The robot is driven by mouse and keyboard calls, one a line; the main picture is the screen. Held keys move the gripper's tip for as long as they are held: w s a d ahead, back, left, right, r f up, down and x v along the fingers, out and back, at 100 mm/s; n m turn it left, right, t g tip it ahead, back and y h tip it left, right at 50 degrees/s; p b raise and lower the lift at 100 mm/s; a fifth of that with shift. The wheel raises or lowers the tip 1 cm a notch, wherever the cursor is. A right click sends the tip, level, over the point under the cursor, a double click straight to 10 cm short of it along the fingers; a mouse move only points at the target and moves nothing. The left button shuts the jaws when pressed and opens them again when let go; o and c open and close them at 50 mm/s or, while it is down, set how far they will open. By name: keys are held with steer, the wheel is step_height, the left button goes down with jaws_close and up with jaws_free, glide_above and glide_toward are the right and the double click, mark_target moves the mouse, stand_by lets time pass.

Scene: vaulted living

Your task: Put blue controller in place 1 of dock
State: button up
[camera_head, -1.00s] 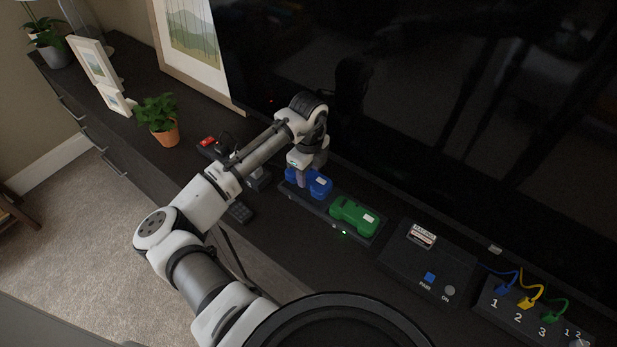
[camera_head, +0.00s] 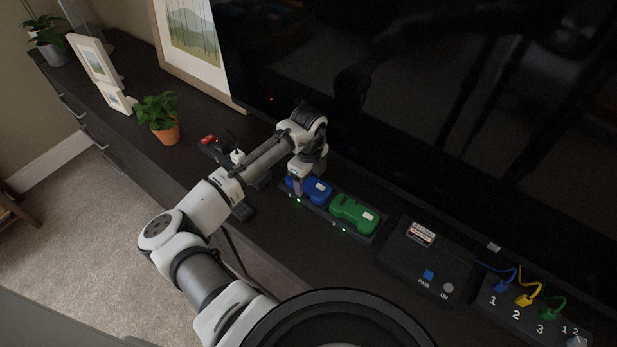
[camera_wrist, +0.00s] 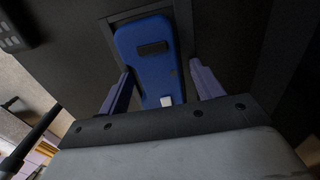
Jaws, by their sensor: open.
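The blue controller (camera_head: 317,190) lies in the left place of the black dock (camera_head: 333,222), with a green controller (camera_head: 354,214) in the place to its right. A green light shows on the dock's front edge below each one. My gripper (camera_head: 300,187) is above the blue controller's left part and hides some of it. In the wrist view, the blue controller (camera_wrist: 148,52) lies between the two spread fingers of my gripper (camera_wrist: 158,82), with gaps at both sides. The gripper is open.
To the right stand a black box with a blue PAIR button (camera_head: 428,275) and a numbered cable panel (camera_head: 522,302). A potted plant (camera_head: 160,115) and a dark device with a red part (camera_head: 209,141) are at the left. The television (camera_head: 430,110) rises close behind.

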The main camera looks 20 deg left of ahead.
mark_target(309, 181)
step_height(309, 181, up, 12)
steer(key=b, duration=0.2)
steer(key=shift+r, duration=0.15)
stand_by(0.5)
